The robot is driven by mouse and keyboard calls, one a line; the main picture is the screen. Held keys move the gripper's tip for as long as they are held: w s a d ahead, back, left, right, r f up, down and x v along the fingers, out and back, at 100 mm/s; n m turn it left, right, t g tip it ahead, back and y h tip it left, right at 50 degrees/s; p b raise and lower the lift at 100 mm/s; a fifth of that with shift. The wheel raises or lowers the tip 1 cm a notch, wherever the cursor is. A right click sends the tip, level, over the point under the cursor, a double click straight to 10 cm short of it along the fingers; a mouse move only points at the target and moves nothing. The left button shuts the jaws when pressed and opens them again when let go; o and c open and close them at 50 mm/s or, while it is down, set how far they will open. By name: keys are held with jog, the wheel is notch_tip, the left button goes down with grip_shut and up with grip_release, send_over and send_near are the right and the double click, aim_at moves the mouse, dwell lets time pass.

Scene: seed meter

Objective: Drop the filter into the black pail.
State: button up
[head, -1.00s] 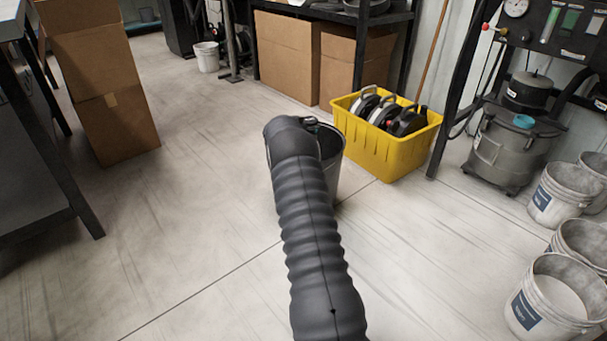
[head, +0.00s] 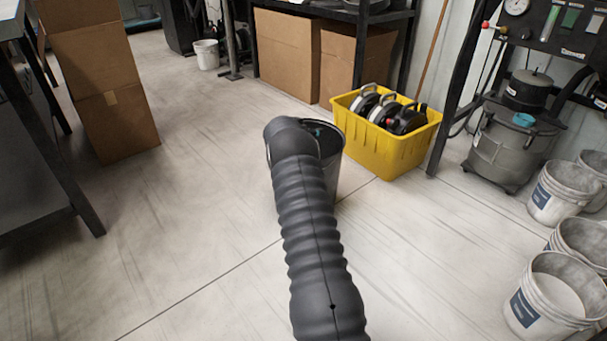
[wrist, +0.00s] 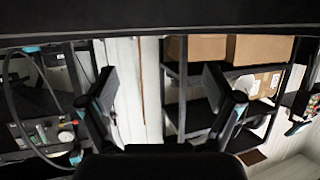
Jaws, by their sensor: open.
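The black pail (head: 334,168) stands on the floor left of the yellow crate in the head view. My dark ribbed arm covers its left and middle part. My arm's end is at the pail's mouth, and a small teal bit shows there against the dark opening. In the wrist view my gripper (wrist: 160,78) is open, with its two dark, teal-marked fingers wide apart and nothing visible between them. I cannot make out the filter in either view; the pail's inside is mostly hidden.
The yellow crate (head: 384,155) holds several dark, round-bodied items. White buckets (head: 545,300) and a grey canister (head: 505,150) stand at the right. Tall cardboard boxes (head: 105,85) and a dark table are at the left. The floor left of my arm is clear.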

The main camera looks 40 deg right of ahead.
notch_tip(320, 180, up, 10)
dwell(0.5)
